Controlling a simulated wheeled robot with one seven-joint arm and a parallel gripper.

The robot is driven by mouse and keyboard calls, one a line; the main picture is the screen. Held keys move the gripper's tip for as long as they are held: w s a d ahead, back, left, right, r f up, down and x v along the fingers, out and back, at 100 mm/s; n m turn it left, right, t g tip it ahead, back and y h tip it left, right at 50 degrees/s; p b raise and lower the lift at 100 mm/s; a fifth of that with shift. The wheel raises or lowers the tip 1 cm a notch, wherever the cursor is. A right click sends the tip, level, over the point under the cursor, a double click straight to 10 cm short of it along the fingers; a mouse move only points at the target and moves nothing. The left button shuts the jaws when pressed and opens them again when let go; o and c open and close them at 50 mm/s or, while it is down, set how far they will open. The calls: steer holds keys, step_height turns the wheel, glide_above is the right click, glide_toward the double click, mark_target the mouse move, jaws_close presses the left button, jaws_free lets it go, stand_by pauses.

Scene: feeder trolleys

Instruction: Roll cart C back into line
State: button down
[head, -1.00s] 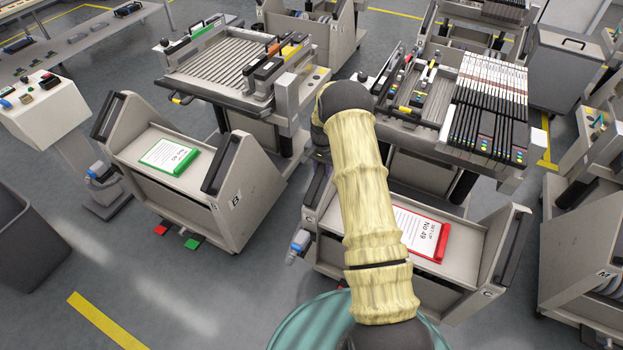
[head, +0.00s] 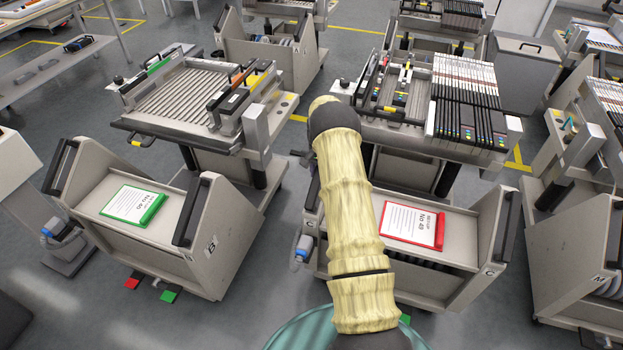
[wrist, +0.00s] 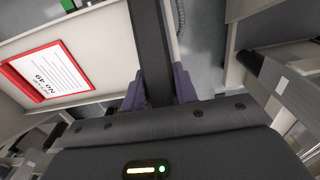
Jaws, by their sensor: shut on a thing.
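Cart C (head: 462,288) is a grey trolley in the head view, right of the middle, with a "C" label on its side. A red-framed card (head: 413,226) lies on its sloped front, and it also shows in the wrist view (wrist: 53,75). Its right black handle (head: 500,232) is in plain view; its left side is partly hidden behind my arm. In the wrist view my gripper (wrist: 158,86) is shut on a black handle bar (wrist: 150,40), its purple fingers on either side. In the head view my arm largely hides the gripper.
Cart B (head: 205,265), with a green-framed card (head: 134,205), stands left of cart C with a narrow floor gap between. Cart M (head: 565,265) stands close on the right. A grey bin (head: 522,72) and more trolleys (head: 270,50) are behind. Pedals show under cart B.

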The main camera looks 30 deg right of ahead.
steer(key=shift+w+a+f, duration=0.1)
steer(key=shift+a, duration=0.15)
steer(key=shift+s, duration=0.25)
steer(key=c, duration=1.1)
jaws_free()
step_height(320, 180, up, 18)
steer(key=shift+f, duration=0.2)
